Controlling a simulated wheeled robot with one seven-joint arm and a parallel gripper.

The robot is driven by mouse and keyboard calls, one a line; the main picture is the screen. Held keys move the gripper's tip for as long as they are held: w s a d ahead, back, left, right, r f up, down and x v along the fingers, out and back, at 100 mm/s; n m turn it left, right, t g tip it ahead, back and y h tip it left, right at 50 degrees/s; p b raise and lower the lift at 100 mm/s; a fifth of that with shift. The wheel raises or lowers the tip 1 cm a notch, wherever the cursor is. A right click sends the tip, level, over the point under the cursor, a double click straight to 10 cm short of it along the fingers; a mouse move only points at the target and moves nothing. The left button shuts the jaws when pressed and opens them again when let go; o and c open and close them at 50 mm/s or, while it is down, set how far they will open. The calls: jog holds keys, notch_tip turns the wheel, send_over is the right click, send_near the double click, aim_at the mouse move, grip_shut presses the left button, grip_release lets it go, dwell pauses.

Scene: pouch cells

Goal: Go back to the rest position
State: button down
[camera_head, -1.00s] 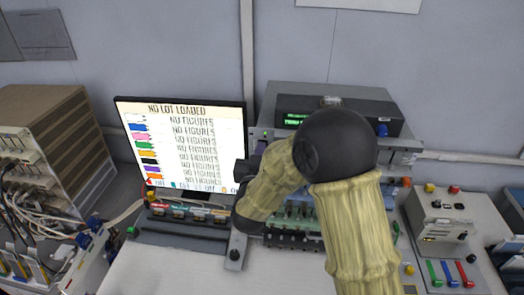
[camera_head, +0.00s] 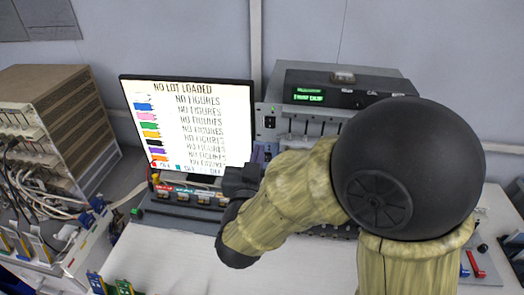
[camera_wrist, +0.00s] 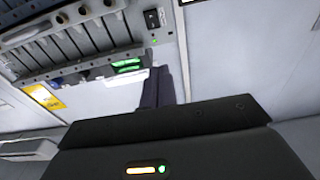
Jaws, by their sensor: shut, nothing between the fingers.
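My gripper (camera_head: 262,153) is shut and empty, held up in front of the lower right corner of the monitor. Its dark fingers also show close together in the wrist view (camera_wrist: 159,84), above the black gripper body with its small orange and green lights. My arm, in a yellowish sleeve with a large black joint, is bent across the right half of the head view. It hides much of the bench and the equipment behind it.
A monitor (camera_head: 190,125) reading "NO LOT LOADED" stands behind the bench (camera_head: 160,255). A rack instrument (camera_head: 300,120) with a green display stands right of it. A wired cabinet (camera_head: 60,125) is at left. Bare bench lies at front centre.

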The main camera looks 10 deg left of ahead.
jog(key=shift+d, duration=0.2)
dwell(0.3)
jog(key=w+d+f+g, duration=0.4)
jog(key=d+f+g, duration=0.4)
jog(key=d+f, duration=0.25)
jog(key=s+d+f+g+h, duration=0.1)
jog(key=s+d+f+g, duration=0.1)
jog(key=s+d+g, duration=0.2)
jog(key=s+d+f+m+g+h, duration=0.1)
jog(key=s+d+f+g, duration=0.2)
jog(key=s+d, duration=0.5)
jog(key=d+g, duration=0.1)
jog(key=d, duration=0.4)
jog(key=shift+s+d+f, duration=0.15)
jog(key=shift+s+f, duration=0.1)
jog(key=shift+s, duration=0.15)
